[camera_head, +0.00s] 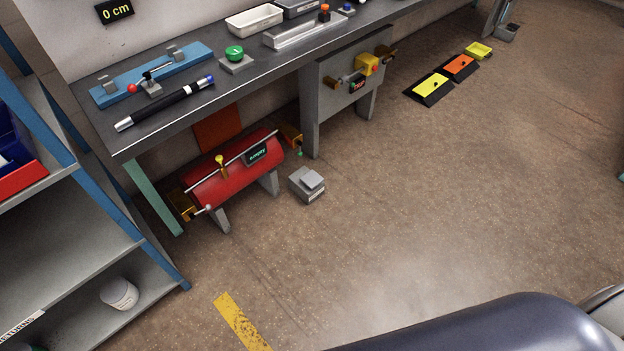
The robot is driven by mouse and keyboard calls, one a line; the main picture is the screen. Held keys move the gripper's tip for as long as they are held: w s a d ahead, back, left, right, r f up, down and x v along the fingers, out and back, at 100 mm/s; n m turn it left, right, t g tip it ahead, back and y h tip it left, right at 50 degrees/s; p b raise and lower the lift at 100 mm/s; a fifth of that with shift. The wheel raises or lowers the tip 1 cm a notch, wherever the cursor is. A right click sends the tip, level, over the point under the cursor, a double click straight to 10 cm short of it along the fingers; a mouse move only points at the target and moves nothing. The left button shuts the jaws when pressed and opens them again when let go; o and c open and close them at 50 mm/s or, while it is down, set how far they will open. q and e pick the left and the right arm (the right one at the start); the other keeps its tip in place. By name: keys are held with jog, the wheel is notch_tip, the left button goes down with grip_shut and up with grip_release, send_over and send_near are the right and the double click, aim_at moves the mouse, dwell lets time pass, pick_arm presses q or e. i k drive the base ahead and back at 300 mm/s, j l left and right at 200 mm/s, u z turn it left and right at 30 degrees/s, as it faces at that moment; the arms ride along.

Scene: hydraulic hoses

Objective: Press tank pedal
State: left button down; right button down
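A red cylindrical tank (215,182) lies on grey feet under the workbench, with a small dark display reading "empty" (258,153) on its side. A small grey pedal (308,183) with a raised, tilted top plate stands on the floor just right of the tank. Nothing touches the pedal. Neither of my grippers shows in the head view.
The workbench (150,130) carries a blue fixture (185,68), a black hose (165,103) and a green button (235,53). Shelves (70,235) stand at left. Yellow (431,87) and orange (460,67) floor pads lie farther right. Open floor lies in front of the pedal.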

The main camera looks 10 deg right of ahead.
aim_at(311, 178)
jog(key=i+z, duration=0.4)
jog(key=i, duration=0.15)
jog(key=i+j+z, duration=0.4)
jog(key=i+l, duration=0.1)
jog(key=i, duration=0.05)
